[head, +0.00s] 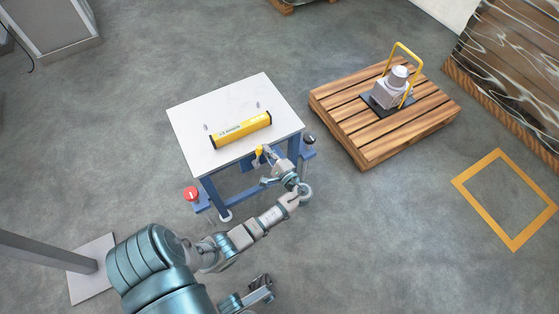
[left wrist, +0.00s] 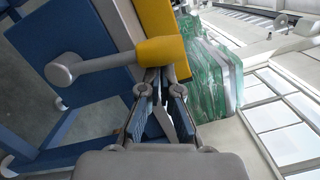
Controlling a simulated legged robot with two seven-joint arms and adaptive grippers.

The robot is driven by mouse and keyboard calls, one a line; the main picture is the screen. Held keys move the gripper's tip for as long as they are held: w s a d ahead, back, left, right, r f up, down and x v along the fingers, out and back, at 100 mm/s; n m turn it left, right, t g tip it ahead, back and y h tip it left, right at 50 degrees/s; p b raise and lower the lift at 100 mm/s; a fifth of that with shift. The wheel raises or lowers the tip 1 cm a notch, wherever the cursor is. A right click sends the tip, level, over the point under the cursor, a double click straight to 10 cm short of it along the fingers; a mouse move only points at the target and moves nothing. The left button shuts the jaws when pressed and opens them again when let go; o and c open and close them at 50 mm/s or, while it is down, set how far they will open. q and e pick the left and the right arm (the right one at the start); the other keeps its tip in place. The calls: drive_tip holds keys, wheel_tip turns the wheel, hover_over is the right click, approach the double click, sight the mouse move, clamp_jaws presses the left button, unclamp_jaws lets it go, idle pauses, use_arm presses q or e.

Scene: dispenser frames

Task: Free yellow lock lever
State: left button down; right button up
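The yellow lock lever (head: 259,151) is at the front edge of the white-topped table in the head view. In the left wrist view its yellow grip (left wrist: 160,52) lies across the picture on a grey stem with a round end. My left gripper (head: 266,164) is right at the lever. In the left wrist view the left gripper's fingertips (left wrist: 158,76) are close together at the lower edge of the yellow grip, which partly hides them. Nothing shows clearly between them. My right gripper (head: 262,287) is low in the head view, away from the table; its finger opening is unclear.
A yellow bar (head: 240,130) lies on the table (head: 187,122). A red button (head: 191,194) and a dark knob (head: 309,139) are on the table's front sides. A wooden pallet (head: 350,142) with a yellow-handled machine stands at right. The floor around is mostly clear.

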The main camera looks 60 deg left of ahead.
use_arm(q)
drive_tip(key=shift+s+d, duration=0.15)
drive_tip(key=d, duration=1.1)
drive_tip(key=shift+w+d+f, duration=0.35)
